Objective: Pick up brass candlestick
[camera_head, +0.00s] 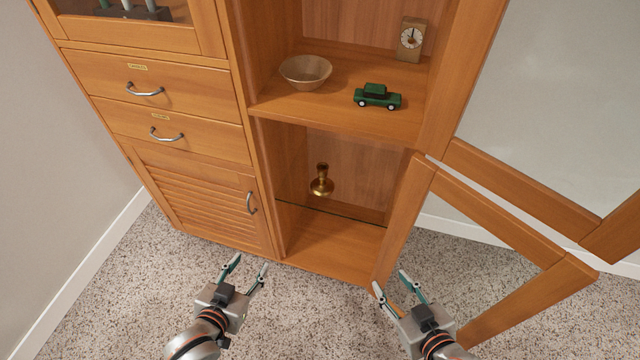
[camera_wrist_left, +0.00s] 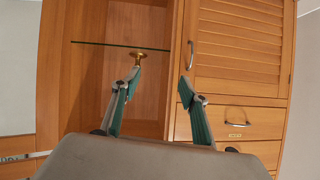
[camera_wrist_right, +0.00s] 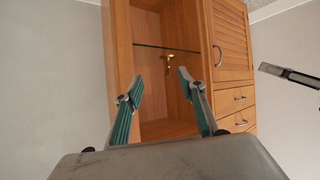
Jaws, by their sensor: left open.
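The brass candlestick (camera_head: 321,183) stands upright on a glass shelf (camera_head: 335,213) in the cabinet's lower open compartment. It also shows in the left wrist view (camera_wrist_left: 136,53), partly behind a fingertip, and in the right wrist view (camera_wrist_right: 169,62). Both wrist views show the cabinet upside down. My left gripper (camera_head: 252,262) is open and empty, in front of the cabinet and below and left of the candlestick in the head view. My right gripper (camera_head: 389,279) is open and empty, beside the lower edge of the open door and to the right of the candlestick.
The open lower door frame (camera_head: 500,212) stands out at the right, close to my right gripper. A bowl (camera_head: 305,71), a green toy car (camera_head: 377,97) and a small clock (camera_head: 411,40) are on the shelf above. A closed louvred door (camera_head: 205,200) is at the left.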

